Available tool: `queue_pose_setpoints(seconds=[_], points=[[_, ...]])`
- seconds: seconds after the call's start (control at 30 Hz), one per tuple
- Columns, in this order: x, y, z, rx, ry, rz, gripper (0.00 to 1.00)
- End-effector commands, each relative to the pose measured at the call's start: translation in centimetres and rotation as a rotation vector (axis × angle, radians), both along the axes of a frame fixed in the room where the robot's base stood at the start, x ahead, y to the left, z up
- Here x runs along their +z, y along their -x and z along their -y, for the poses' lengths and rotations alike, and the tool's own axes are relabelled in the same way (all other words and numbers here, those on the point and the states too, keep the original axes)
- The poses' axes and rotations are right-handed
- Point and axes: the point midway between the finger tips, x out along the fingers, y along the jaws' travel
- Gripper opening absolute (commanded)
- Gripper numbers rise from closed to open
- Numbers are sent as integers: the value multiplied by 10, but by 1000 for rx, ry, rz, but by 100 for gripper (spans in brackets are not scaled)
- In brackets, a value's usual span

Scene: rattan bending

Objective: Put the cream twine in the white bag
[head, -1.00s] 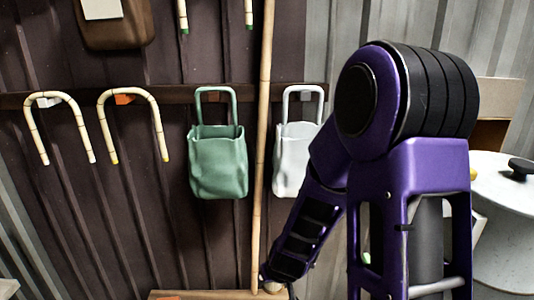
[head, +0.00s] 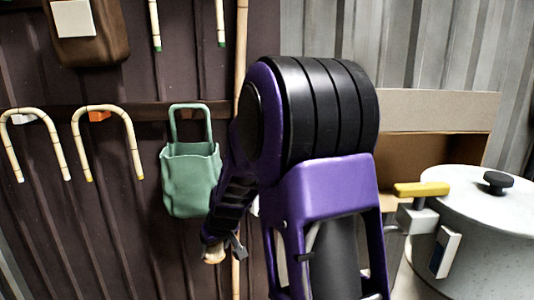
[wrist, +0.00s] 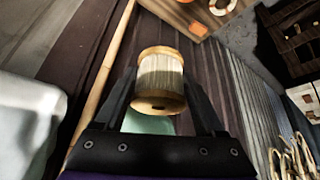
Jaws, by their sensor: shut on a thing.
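In the wrist view, the cream twine (wrist: 160,77) is wound on a wooden spool with tan end discs. My gripper (wrist: 160,95) is shut on the spool, one finger on each side. In the head view, the spool (head: 213,254) shows at the end of my gripper (head: 230,247), below the green bag (head: 190,178). The white bag is almost wholly hidden behind my arm there. A large pale surface at the left edge of the wrist view, probably the white bag (wrist: 28,120), is apart from the spool.
A bamboo pole (head: 241,60) stands against the dark wall beside my arm. Bent canes (head: 110,110) hang at the left. A large white pot (head: 480,255) with a yellow-handled valve and a cardboard box (head: 435,110) are at the right. A dark basket (wrist: 295,35) shows in the wrist view.

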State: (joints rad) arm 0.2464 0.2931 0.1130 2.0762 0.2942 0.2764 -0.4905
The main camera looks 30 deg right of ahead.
Motion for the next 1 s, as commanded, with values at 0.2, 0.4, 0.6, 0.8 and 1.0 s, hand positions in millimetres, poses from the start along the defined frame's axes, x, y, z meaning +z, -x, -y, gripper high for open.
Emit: queue_pose_setpoints(seconds=[0.2, 0.4, 0.6, 0.8, 1.0], points=[[62, -26, 41, 52, 3, 11, 14], [154, -24, 93, 138, 6, 13, 14], [233, 8, 129, 215, 6, 8, 14], [269, 30, 141, 250, 2, 3, 14], [273, 28, 145, 257, -1, 0, 14]])
